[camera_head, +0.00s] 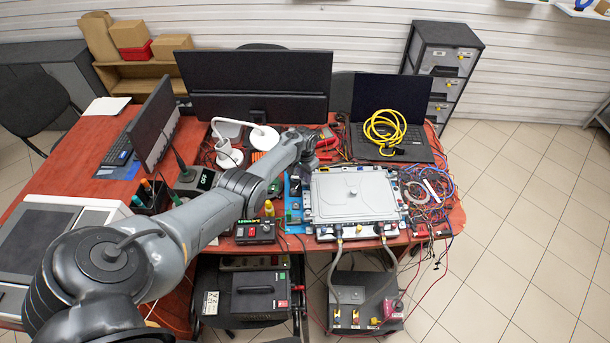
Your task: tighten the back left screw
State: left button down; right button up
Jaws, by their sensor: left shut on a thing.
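A silver-grey metal box with a flat lid (356,192) sits on the red table, with hoses running from its front edge. My left arm reaches in from the lower left across the table. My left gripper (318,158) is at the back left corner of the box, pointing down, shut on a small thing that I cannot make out. The back left screw is hidden by the gripper, and I cannot tell whether they touch. My right gripper is not in view.
A laptop with a coiled yellow cable (384,129) stands behind the box. Tangled coloured wires (428,192) lie to its right. A wide monitor (255,84) and a white lamp (228,152) stand behind my arm. A small black device (255,231) sits front left of the box.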

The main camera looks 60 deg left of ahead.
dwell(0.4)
pick_arm(q)
jog(key=c, duration=1)
grip_release()
jog(key=shift+r, duration=0.1)
jog(key=shift+r+p, duration=2.55)
jog(key=shift+r, duration=2.75)
